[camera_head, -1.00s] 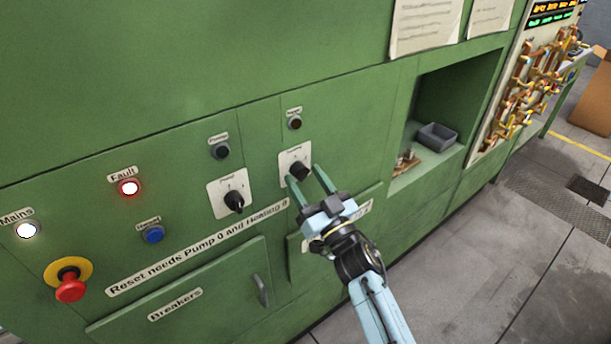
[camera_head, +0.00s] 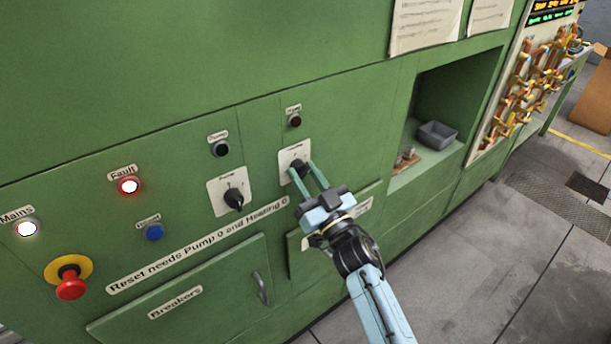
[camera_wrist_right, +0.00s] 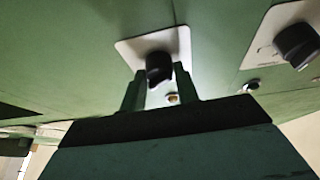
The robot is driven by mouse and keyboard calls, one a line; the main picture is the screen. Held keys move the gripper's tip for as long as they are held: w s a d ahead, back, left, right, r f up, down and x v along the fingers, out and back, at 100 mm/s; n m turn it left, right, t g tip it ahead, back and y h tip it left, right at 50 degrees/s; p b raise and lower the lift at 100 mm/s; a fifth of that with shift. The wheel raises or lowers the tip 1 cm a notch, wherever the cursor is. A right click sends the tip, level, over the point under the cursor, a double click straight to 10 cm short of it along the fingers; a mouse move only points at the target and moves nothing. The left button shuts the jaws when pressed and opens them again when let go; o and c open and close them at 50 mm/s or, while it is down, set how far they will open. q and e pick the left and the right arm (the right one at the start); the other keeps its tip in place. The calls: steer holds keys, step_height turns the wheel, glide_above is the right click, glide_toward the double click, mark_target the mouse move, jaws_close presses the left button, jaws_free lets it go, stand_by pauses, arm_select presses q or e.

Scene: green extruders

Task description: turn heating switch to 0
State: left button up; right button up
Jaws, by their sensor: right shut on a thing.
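The heating switch is a black rotary knob (camera_head: 298,167) on a white plate (camera_head: 287,156) on the green panel, right of a similar knob. My right gripper (camera_head: 302,172) is at this knob, its two green fingers shut on it from either side. In the right wrist view the knob (camera_wrist_right: 159,67) sits between the fingertips (camera_wrist_right: 160,80) in front of its white plate. The fingers hide part of the knob and the plate, so its exact setting is hard to read. My left gripper is not in view.
The pump knob (camera_head: 234,198) is to the left. A red emergency button (camera_head: 71,286), blue button (camera_head: 154,233), lit red Fault lamp (camera_head: 129,186) and lit white Mains lamp (camera_head: 27,229) are further left. A breaker door handle (camera_head: 261,288) juts out below. A grey bin (camera_head: 438,135) stands in the recess.

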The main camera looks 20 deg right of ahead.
steer(key=shift+n, duration=0.4)
steer(key=n+g+y, duration=0.1)
steer(key=n+y, duration=0.1)
steer(key=n, duration=0.3)
steer(key=n+g+y+p, duration=0.1)
steer(key=n+g+y, duration=0.1)
steer(key=n, duration=0.3)
steer(key=n+g+y, duration=0.2)
steer(key=n, duration=0.3)
steer(key=shift+d+n+y, duration=0.2)
steer(key=shift+n+y, duration=0.2)
steer(key=o, duration=1)
steer(key=shift+c, duration=0.2)
steer(key=b+v, duration=0.2)
steer(key=v, duration=1.1)
steer(key=shift+r, duration=0.15)
